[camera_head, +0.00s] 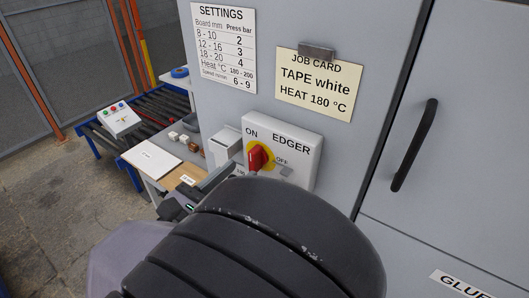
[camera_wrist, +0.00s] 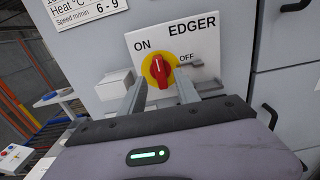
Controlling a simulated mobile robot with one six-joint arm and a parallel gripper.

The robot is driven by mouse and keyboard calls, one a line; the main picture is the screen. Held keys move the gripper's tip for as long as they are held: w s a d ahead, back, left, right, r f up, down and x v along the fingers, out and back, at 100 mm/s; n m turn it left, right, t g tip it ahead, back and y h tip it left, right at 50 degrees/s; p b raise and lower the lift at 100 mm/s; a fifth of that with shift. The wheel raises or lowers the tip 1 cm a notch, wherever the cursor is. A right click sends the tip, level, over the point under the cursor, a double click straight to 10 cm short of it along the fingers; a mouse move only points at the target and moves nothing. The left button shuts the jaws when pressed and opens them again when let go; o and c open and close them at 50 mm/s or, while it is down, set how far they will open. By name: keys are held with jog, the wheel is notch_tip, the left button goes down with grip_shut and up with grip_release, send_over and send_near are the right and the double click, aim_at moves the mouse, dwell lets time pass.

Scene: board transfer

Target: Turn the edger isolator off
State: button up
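The edger isolator is a red knob on a yellow disc (camera_wrist: 158,71), set in a white panel (camera_wrist: 199,44) marked ON at upper left, OFF at right and EDGER. In the head view the red knob (camera_head: 258,160) also shows. The knob stands nearly upright, its upper end leaning towards ON. My gripper (camera_wrist: 161,82) is open in front of the panel, one finger on each side of the knob with gaps between. I cannot tell how far the fingertips are from the panel. In the head view my arm hides most of the gripper.
A grey tab (camera_wrist: 203,65) projects from the panel beside OFF, close to the right finger. A pale box (camera_wrist: 113,84) sits left of the panel. A black door handle (camera_head: 415,146) is at right. A roller conveyor (camera_head: 150,112) and a bench with boards (camera_head: 152,158) are at left.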

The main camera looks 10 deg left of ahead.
aim_at(251, 162)
jog(key=b+x, duration=0.1)
jog(key=x, duration=0.3)
jog(key=shift+w+d, duration=0.15)
jog(key=shift+w, duration=0.2)
grip_shut()
